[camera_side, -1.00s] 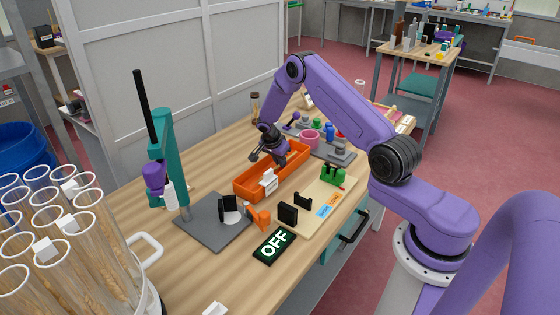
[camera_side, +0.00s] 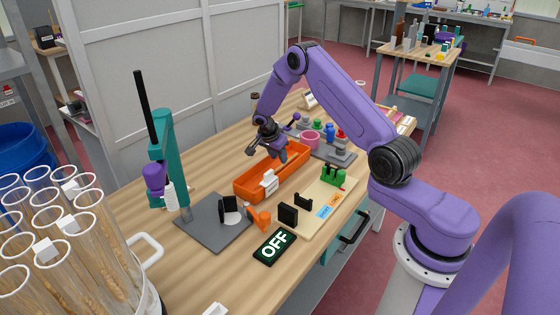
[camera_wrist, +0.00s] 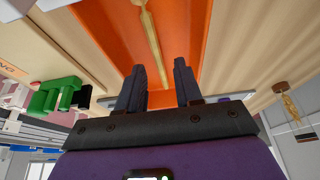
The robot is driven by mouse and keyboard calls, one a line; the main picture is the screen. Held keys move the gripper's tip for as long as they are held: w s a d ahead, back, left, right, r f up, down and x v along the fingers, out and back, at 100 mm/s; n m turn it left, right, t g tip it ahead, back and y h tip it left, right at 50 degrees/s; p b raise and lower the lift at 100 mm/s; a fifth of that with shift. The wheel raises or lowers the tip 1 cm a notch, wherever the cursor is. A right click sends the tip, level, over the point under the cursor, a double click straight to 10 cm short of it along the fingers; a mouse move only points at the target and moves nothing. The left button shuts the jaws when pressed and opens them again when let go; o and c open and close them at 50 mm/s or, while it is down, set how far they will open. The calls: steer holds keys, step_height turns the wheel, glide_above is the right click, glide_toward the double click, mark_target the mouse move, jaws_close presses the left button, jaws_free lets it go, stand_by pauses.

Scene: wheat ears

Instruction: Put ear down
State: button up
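A pale golden wheat ear (camera_wrist: 150,35) lies lengthwise in the orange tray (camera_wrist: 190,45) in the wrist view, its thin stem end pointing towards my gripper. My gripper (camera_wrist: 160,72) is open, with its two dark fingers apart and the stem end showing in the gap between them. Nothing is clamped. In the side view, my gripper (camera_side: 268,152) is over the far part of the orange tray (camera_side: 244,187). The ear cannot be made out there.
A white label holder (camera_side: 269,181) is on the tray's near side. A grey plate (camera_side: 205,226) with a teal stand (camera_side: 176,170) is left of it. A pale board (camera_side: 325,195) with a green clamp (camera_side: 333,176) is right. A pink cup (camera_side: 309,140) stands behind.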

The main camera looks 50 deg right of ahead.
steer(key=v, duration=0.8)
steer(key=shift+r, duration=0.2)
steer(key=shift+a, duration=0.1)
